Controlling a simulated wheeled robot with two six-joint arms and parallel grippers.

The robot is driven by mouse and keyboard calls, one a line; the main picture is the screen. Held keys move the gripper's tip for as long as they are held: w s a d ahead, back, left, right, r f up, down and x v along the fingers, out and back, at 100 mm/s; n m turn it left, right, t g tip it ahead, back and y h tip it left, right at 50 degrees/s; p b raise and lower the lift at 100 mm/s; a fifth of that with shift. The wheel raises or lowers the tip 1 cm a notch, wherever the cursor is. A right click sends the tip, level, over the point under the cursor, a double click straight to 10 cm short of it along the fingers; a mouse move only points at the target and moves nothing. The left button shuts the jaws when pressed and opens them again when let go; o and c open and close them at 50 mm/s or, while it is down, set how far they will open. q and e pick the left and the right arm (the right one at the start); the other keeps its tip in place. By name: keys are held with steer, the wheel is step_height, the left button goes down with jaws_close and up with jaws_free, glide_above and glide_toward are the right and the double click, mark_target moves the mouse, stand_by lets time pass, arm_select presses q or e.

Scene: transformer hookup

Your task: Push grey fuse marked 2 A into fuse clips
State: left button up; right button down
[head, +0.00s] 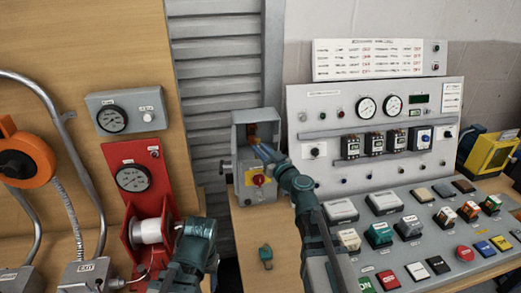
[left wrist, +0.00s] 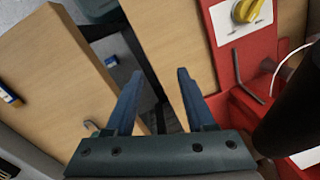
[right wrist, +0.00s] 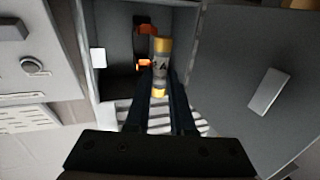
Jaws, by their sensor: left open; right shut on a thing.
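The grey fuse (right wrist: 161,66) has brass-coloured end caps and a dark marking of which an "A" is readable. My right gripper (right wrist: 161,92) is shut on its lower part. The fuse stands roughly upright in the right wrist view, in front of the open grey box. The orange fuse clips (right wrist: 146,29) show just left of and behind it; whether it touches them I cannot tell. In the head view my right gripper (head: 262,150) reaches into the grey box (head: 239,128). My left gripper (left wrist: 158,88) is open and empty, near the red equipment.
A yellow-and-red rotary switch (head: 258,180) is on the lower part of the box. A grey panel (right wrist: 240,65) stands right of the box opening. A small green object (head: 265,253) lies on the bench. The control console (head: 345,245) occupies the right, a red spool stand (head: 135,225) the left.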

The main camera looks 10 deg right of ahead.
steer(key=shift+s, duration=0.1)
steer(key=w, duration=0.6)
stand_by(0.4)
steer(key=shift+w, duration=1.65)
stand_by(0.8)
steer(key=c, duration=0.7)
jaws_free()
steer(key=shift+s, duration=0.15)
steer(key=s, duration=0.5)
